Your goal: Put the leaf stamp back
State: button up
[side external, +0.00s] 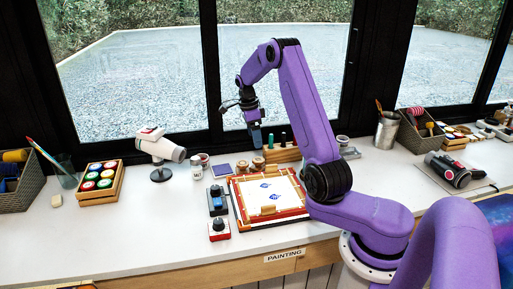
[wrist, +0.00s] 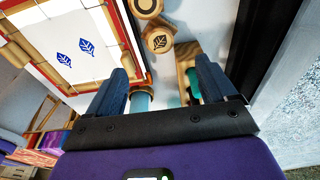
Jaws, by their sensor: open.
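My gripper (wrist: 162,66) is open and empty. In the side external view my gripper (side external: 254,140) hangs above the back of the white table, fingers pointing down. The leaf stamp (wrist: 158,40), a round wooden stamp with a dark leaf mark on top, lies just beyond the fingertips in the wrist view, apart from them. It appears to be the right one of two round wooden stamps in the side view (side external: 258,163). The other stamp (wrist: 147,7) has a curved mark. A wooden rack (side external: 284,155) with teal and dark upright handles stands to their right.
A red-edged wooden frame with white silk (side external: 290,190) bears two blue leaf prints. Ink pads (side external: 217,202) lie at its left. A hair dryer (side external: 160,147) and a tray of paint pots (side external: 99,181) stand farther left. Bare table lies at front left.

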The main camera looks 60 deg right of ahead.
jog(key=w+a+r+n, duration=0.1)
jog(key=a+r+n, duration=0.25)
jog(key=a, duration=0.35)
jog(key=w+a+r+n, duration=0.2)
jog(key=a+n, duration=0.3)
jog(key=a, duration=0.2)
jog(key=s+a+r+n+t, duration=0.1)
jog(key=s+a+n, duration=0.2)
jog(key=a+n, duration=0.25)
jog(key=s+a+r+n, duration=0.1)
jog(key=s+a+n, duration=0.25)
jog(key=a, duration=0.25)
jog(key=s+a+n, duration=0.3)
jog(key=s+n, duration=0.8)
jog(key=s, duration=0.3)
jog(key=s+a+f+n+y, duration=0.1)
jog(key=s+a+n, duration=0.2)
jog(key=s+n, duration=0.8)
jog(key=s, duration=0.2)
jog(key=shift+s+y, duration=0.3)
jog(key=shift+s, duration=0.1)
